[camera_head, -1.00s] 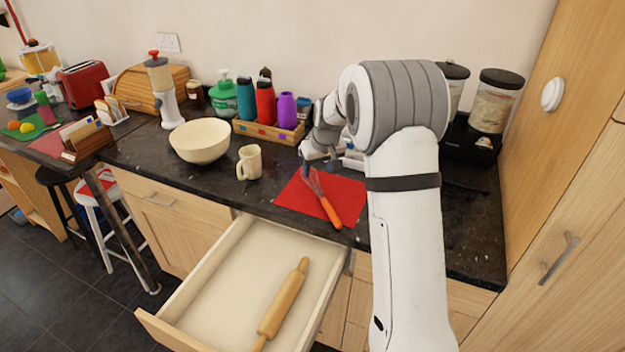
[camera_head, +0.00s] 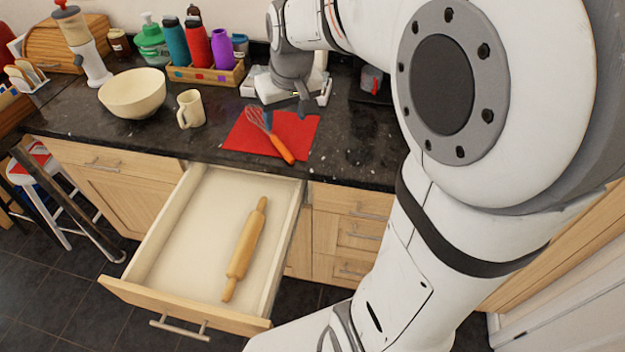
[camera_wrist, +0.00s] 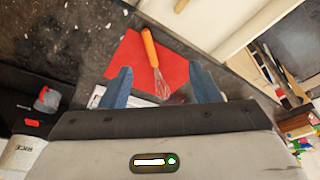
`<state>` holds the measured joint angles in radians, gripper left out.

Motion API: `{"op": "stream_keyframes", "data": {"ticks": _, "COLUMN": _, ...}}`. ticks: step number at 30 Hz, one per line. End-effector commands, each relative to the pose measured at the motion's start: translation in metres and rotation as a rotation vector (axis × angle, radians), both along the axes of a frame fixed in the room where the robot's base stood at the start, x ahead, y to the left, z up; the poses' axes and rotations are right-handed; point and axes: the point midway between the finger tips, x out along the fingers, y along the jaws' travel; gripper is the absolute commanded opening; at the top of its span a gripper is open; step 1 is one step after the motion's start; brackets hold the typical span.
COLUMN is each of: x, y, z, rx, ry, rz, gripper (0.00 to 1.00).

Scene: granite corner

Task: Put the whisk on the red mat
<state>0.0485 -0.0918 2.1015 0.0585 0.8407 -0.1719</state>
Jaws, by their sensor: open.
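The whisk (camera_head: 276,142) has an orange handle and a wire head. It lies on the red mat (camera_head: 300,127) on the dark counter, its handle end reaching the mat's front edge. In the wrist view the whisk (camera_wrist: 151,50) and the red mat (camera_wrist: 174,68) show beyond my fingers. My gripper (camera_wrist: 162,88) is open, with two blue fingers apart and nothing held between them. In the head view my gripper (camera_head: 302,101) is above the counter behind the mat, apart from the whisk.
An open drawer (camera_head: 165,232) with a rolling pin (camera_head: 244,249) juts out below the counter. A cream bowl (camera_head: 133,95) and a mug (camera_head: 190,109) stand left of the mat. A wooden crate of bottles (camera_head: 205,76) is behind. Dark counter right of the mat is clear.

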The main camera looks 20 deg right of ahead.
Motion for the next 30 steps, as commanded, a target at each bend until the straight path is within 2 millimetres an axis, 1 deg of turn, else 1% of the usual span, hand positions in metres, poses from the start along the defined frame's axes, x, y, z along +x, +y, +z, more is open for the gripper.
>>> {"op": "stream_keyframes", "data": {"ticks": 1, "x": -0.022, "y": 0.000, "z": 0.002, "rx": -0.001, "ry": -0.001, "rz": -0.010, "gripper": 0.56}}
{"op": "stream_keyframes", "data": {"ticks": 6, "x": -0.088, "y": -0.001, "z": -0.002, "rx": -0.002, "ry": 0.008, "rz": -0.046, "gripper": 0.56}}
{"op": "stream_keyframes", "data": {"ticks": 9, "x": -0.122, "y": -0.002, "z": -0.008, "rx": -0.004, "ry": 0.013, "rz": -0.066, "gripper": 0.56}}
{"op": "stream_keyframes", "data": {"ticks": 13, "x": -0.152, "y": -0.003, "z": -0.018, "rx": -0.005, "ry": 0.019, "rz": -0.086, "gripper": 0.56}}
{"op": "stream_keyframes", "data": {"ticks": 14, "x": -0.157, "y": -0.003, "z": -0.019, "rx": -0.005, "ry": 0.019, "rz": -0.089, "gripper": 0.56}}
{"op": "stream_keyframes", "data": {"ticks": 15, "x": -0.162, "y": 0.008, "z": -0.021, "rx": -0.005, "ry": 0.021, "rz": -0.090, "gripper": 0.56}}
{"op": "stream_keyframes", "data": {"ticks": 18, "x": -0.170, "y": 0.010, "z": -0.024, "rx": -0.006, "ry": 0.022, "rz": -0.093, "gripper": 0.56}}
{"op": "stream_keyframes", "data": {"ticks": 30, "x": -0.171, "y": 0.009, "z": -0.025, "rx": -0.006, "ry": 0.024, "rz": -0.095, "gripper": 0.56}}
